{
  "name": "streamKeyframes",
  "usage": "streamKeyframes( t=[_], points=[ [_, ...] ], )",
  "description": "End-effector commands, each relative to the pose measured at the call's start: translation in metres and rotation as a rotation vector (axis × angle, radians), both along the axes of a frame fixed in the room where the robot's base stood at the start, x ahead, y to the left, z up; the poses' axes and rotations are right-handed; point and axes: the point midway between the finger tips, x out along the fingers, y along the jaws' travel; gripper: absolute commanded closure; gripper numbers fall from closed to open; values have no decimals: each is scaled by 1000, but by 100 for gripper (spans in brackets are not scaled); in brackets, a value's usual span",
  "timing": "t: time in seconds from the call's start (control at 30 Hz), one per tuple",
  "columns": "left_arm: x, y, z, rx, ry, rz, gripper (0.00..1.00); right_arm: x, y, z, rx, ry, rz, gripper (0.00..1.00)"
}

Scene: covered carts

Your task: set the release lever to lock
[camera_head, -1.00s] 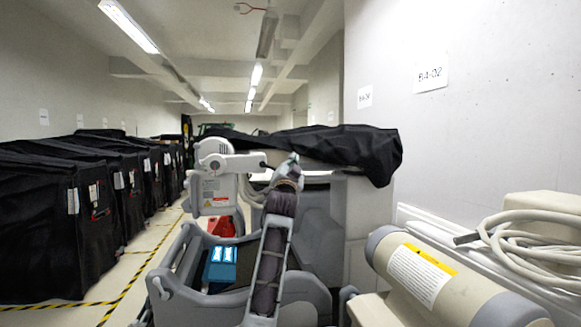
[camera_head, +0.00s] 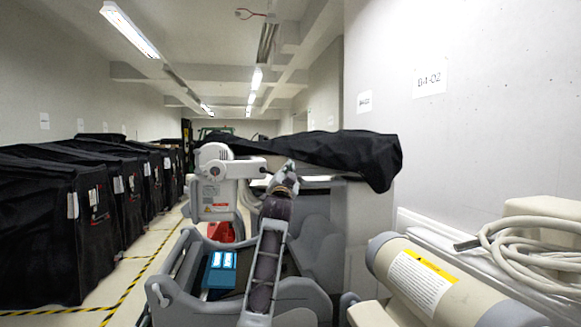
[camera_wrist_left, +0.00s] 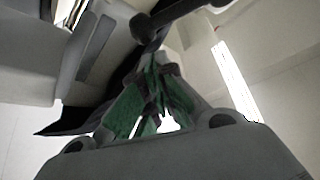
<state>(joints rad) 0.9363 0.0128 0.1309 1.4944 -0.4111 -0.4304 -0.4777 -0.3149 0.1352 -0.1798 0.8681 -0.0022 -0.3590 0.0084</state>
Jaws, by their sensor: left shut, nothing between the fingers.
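My left gripper (camera_head: 285,177) is at the middle of the head view, at the top of the dark-sleeved arm, beside the end of a pale jointed arm (camera_head: 238,167) on the grey machine. In the left wrist view its green-padded fingers (camera_wrist_left: 155,92) are shut and hold nothing. A dark bar (camera_wrist_left: 180,16) with rounded ends crosses the top of that view, beyond the fingertips. I cannot tell whether this bar is the release lever, and its lock setting is not readable. My right gripper is not in view.
The grey machine carries a black cover (camera_head: 350,155) on top and a blue box (camera_head: 220,268) in its open bay. A cream cylinder (camera_head: 420,277) and coiled cable (camera_head: 530,240) lie at right. Black-covered carts (camera_head: 45,235) line the left, beside a marked floor lane.

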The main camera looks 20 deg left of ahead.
Motion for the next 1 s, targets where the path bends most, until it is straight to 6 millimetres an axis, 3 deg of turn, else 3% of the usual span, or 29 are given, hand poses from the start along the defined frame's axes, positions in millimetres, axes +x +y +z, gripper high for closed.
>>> streamKeyframes(
  t=[0.3, 0.87, 1.0],
  points=[
    [-2, 5, -8, 0, -1, -1, 100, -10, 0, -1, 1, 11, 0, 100],
    [-2, 6, -9, 13, 10, 1, 100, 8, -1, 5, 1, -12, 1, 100],
    [-2, 6, -10, 30, 22, 0, 100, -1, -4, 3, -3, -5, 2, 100]
  ],
)
